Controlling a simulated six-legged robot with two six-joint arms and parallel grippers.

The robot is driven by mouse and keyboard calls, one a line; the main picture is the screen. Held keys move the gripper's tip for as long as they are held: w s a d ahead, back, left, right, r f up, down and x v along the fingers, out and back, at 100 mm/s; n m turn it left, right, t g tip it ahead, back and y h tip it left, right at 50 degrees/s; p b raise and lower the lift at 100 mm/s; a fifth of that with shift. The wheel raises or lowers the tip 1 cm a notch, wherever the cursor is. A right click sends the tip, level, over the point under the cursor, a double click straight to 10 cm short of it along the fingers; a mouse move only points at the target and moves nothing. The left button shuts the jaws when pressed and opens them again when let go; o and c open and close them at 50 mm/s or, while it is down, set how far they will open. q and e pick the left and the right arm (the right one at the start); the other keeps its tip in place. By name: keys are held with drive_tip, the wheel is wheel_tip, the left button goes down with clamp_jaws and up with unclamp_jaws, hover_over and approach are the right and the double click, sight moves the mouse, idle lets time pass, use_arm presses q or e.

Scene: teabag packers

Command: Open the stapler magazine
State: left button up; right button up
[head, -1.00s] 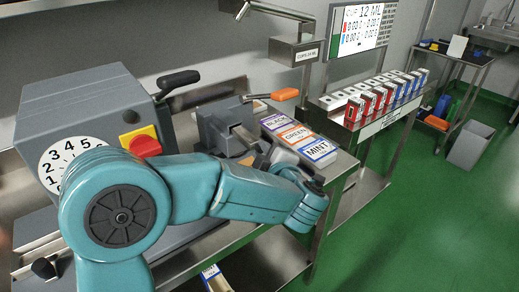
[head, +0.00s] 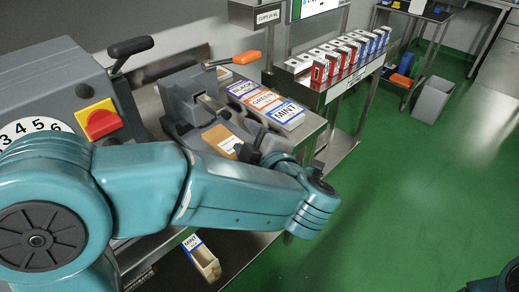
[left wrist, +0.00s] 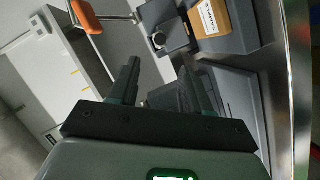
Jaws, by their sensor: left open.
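A grey bench machine with an orange-handled lever, which looks like the stapler (head: 180,100), stands on the steel bench left of the flavour boxes. Its orange handle (head: 247,57) points right. I cannot tell the magazine apart from the rest of its body. My left gripper (head: 257,143) is just in front of and to the right of the machine, partly hidden by my arm. In the left wrist view my left gripper (left wrist: 158,80) is open and empty, and the orange handle (left wrist: 87,17) lies beyond it at the upper left. My right gripper does not show.
Boxes labelled BLACK, GREEN and MINT (head: 287,113) lie close behind my left gripper. A larger grey machine with a dial and red knob (head: 101,119) stands at left. A rack of red and blue packs (head: 335,60) stands beyond. Green floor (head: 420,200) is clear at right.

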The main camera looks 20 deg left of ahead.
use_arm(q)
drive_tip(key=v, duration=0.5)
drive_tip(key=shift+s+d+r, duration=0.1)
drive_tip(key=shift+s+d, duration=0.05)
drive_tip(key=shift+d, duration=0.1)
